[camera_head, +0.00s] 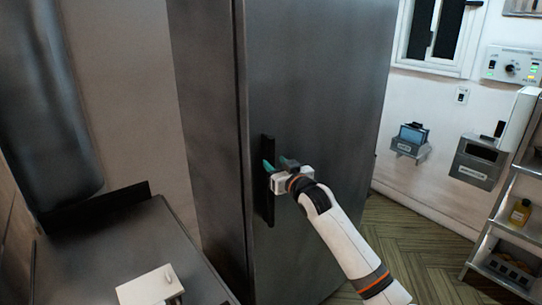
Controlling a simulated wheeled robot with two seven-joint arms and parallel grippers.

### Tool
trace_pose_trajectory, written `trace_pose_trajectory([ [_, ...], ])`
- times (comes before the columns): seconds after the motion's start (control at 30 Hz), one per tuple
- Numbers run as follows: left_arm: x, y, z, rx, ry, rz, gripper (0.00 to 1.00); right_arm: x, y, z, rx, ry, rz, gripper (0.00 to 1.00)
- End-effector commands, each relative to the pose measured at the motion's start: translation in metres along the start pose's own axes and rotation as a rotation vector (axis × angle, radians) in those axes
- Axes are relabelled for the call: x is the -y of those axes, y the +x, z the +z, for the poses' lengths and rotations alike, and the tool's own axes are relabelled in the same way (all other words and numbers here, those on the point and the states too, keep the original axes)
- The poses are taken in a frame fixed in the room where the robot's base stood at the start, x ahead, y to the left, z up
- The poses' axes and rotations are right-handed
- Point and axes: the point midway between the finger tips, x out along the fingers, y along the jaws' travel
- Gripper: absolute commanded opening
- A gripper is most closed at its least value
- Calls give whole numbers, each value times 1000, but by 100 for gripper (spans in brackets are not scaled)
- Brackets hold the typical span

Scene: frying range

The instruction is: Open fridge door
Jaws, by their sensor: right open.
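The fridge (318,95) is a tall dark grey metal cabinet in the middle of the head view. Its front door looks shut. A black vertical handle (267,205) runs along the left part of the door. My right gripper (277,164) is at the handle's upper half, with its teal-tipped fingers open beside it. I cannot tell whether a finger touches the handle or whether the handle lies between the fingers.
Wooden floor (420,245) is clear between fridge and rack.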

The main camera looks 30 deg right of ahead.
Motion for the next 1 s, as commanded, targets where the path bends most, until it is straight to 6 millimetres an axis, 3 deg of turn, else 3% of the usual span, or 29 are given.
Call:
trace_pose_trajectory([
  [0.1, 0, -7, 1, 0, 0, 0, 0, 0, 18, 2, -1, 2, 0, 42],
  [0.3, 0, -11, 1, 0, 0, 0, 0, 0, 34, 1, 0, 1, 0, 42],
  [0.67, 0, -11, 1, 0, 0, 0, 0, 0, 38, 0, 0, 0, 0, 42],
  [0.93, 0, -11, 2, 0, 0, 0, 0, 0, 37, 0, 0, 0, 1, 2],
  [1.0, 0, -11, 2, 0, 0, 0, 0, 0, 37, 0, 0, 0, 1, 0],
])
